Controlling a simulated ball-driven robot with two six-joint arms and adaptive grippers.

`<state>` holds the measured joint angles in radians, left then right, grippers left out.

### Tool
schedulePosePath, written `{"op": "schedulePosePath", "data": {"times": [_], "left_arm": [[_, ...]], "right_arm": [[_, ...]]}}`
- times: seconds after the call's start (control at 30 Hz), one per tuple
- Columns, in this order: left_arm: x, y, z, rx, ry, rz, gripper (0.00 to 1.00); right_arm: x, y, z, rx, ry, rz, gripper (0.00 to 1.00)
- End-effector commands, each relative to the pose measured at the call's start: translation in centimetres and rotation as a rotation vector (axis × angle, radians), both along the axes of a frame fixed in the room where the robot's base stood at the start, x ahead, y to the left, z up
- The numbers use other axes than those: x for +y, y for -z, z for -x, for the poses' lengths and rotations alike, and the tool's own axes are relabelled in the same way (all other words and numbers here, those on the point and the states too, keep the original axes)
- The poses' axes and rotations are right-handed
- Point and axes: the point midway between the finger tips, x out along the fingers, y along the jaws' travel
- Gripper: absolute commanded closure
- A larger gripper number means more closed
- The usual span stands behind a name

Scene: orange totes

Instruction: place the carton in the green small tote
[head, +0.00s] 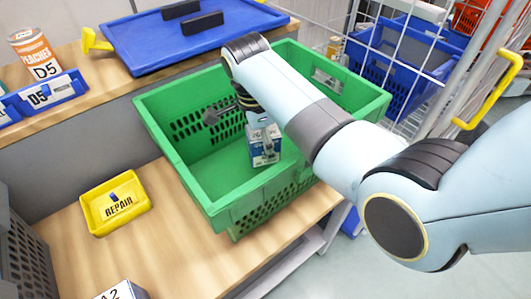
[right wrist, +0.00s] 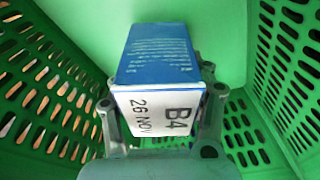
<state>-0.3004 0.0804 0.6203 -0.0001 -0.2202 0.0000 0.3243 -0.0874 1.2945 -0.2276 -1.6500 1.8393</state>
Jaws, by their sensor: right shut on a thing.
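The carton (head: 264,146) is a small blue and white box. In the head view it is within the green tote (head: 160,150), near the tote's front right part. In the right wrist view the carton (right wrist: 158,52) shows a blue face and a white label reading "B4 26 NOV". My right gripper (right wrist: 160,104) has its grey fingers on both sides of the carton and is shut on it. In the head view my right arm reaches over the tote and partly hides the gripper. I cannot tell whether the carton touches the tote floor. My left gripper is not in view.
The green tote's slotted walls rise close around the gripper. A yellow REPAIR tray (head: 115,203) sits on the wooden table to the left. A blue lid (head: 185,38) lies on the shelf behind. A peaches can (head: 34,55) stands by a blue bin (head: 45,94). A wire rack (head: 408,60) stands right.

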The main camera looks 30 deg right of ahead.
Motion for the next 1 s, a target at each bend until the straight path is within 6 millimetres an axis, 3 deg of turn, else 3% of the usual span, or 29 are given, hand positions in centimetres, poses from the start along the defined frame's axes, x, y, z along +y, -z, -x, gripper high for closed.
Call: {"op": "schedulePosePath", "data": {"times": [0.2,0.57,0.6,0.77,1.0], "left_arm": [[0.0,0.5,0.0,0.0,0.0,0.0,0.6],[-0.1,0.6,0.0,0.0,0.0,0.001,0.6],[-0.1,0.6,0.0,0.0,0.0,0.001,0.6],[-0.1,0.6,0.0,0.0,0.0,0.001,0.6],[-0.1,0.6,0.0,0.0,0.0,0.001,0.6]], "right_arm": [[0.0,3.0,0.1,0.003,0.001,0.0,0.93],[0.0,3.4,0.0,0.001,0.001,0.0,0.93],[0.0,3.5,0.1,0.002,0.0,0.0,0.48],[0.0,3.5,0.1,0.002,0.0,0.0,0.27],[0.0,3.4,0.1,0.002,0.0,0.0,0.26]]}}
